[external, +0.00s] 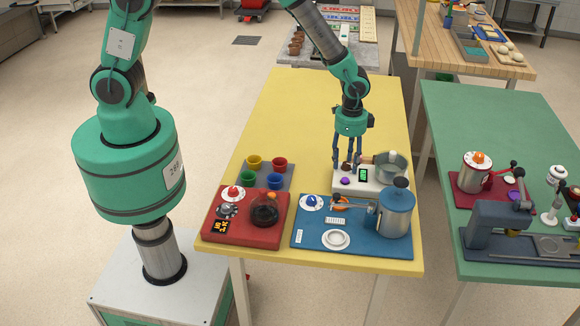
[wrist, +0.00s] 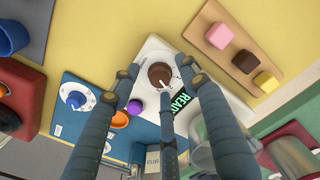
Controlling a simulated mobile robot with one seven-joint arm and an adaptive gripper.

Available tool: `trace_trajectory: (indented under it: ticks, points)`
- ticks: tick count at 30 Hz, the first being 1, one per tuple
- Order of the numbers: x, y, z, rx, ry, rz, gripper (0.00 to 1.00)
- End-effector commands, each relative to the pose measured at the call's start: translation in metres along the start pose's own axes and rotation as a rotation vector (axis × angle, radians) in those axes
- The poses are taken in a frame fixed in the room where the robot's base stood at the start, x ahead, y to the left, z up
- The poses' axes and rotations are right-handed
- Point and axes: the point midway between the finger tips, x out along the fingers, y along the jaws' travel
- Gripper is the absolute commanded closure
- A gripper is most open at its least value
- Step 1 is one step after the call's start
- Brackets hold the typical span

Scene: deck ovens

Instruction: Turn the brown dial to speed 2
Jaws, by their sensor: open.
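The brown dial (wrist: 160,75) sits on a white appliance (wrist: 152,50) in the wrist view. It is round with a light pointer mark; the speed it points to is too small to read. In the external view the brown dial (external: 346,166) is partly covered by my fingers. My gripper (external: 350,163) hangs down over the white appliance (external: 398,187). In the wrist view my gripper (wrist: 163,76) is open, with its fingers spread on either side of the dial. I cannot tell whether any finger touches it.
Beside the dial are a purple button (wrist: 135,106) and a green READY display (wrist: 181,98). A steel pot (external: 393,163) stands at the right. The blue appliance (external: 310,240) is in front, the red appliance (external: 250,240) at front left. Coloured cups (external: 254,161) stand left.

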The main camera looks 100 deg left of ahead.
Motion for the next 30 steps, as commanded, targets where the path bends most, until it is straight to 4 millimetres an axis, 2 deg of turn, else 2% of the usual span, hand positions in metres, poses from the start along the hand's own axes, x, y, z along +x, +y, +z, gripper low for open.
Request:
trace_trajectory:
  ticks: [5,11,24,30]
  points:
    - [-0.004,0.0,0.0,0.0,0.001,0.0,0.55]
    - [-0.021,0.0,-0.001,0.0,0.002,-0.001,0.55]
    - [-0.09,0.0,-0.001,0.0,0.002,-0.001,0.55]
    - [-0.112,0.0,0.0,0.0,0.001,0.0,0.55]
